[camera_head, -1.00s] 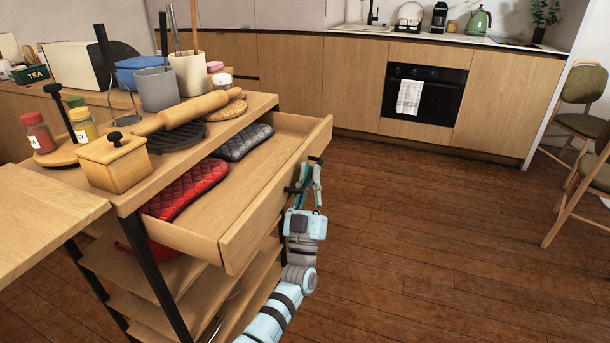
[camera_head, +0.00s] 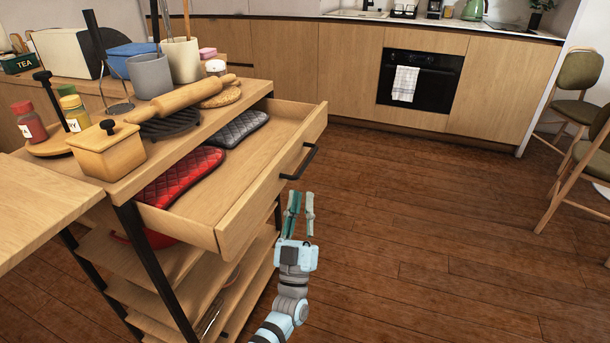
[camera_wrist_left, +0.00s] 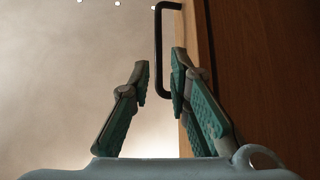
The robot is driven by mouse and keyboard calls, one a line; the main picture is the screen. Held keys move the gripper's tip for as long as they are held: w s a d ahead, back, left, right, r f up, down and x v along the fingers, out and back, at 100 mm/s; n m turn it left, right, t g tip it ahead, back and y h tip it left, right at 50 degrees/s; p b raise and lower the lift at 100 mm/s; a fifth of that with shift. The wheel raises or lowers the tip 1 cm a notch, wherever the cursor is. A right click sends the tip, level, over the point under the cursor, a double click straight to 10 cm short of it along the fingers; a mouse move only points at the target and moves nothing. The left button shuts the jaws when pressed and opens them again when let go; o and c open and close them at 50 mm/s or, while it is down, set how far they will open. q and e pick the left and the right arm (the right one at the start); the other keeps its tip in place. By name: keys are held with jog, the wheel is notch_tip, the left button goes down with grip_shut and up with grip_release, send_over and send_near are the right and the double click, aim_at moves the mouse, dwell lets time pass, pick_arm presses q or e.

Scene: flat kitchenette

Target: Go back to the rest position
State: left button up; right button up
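The drawer (camera_head: 265,195) of the wooden cart stands pulled out. Its black bar handle (camera_head: 298,162) is on the front panel and free of my fingers. My left gripper (camera_head: 300,200) is just below the handle, empty, with its teal fingers pointing up. A red quilted mitt (camera_head: 182,178) and a grey one (camera_head: 238,130) lie in the drawer. My right gripper is not in view.
The cart top (camera_head: 205,118) holds a rolling pin (camera_head: 180,105), a wooden box (camera_head: 108,150), jars and utensil pots. Open floor (camera_head: 420,220) lies right of my left arm. Chairs (camera_head: 578,140) stand at the right, and cabinets with an oven (camera_head: 425,85) are at the back.

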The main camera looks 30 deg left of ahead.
pick_arm(q)
jog(key=v, duration=0.2)
jog(key=shift+s+d+f, duration=0.1)
jog(key=shift+s+f, duration=0.15)
jog(key=shift+f, duration=0.05)
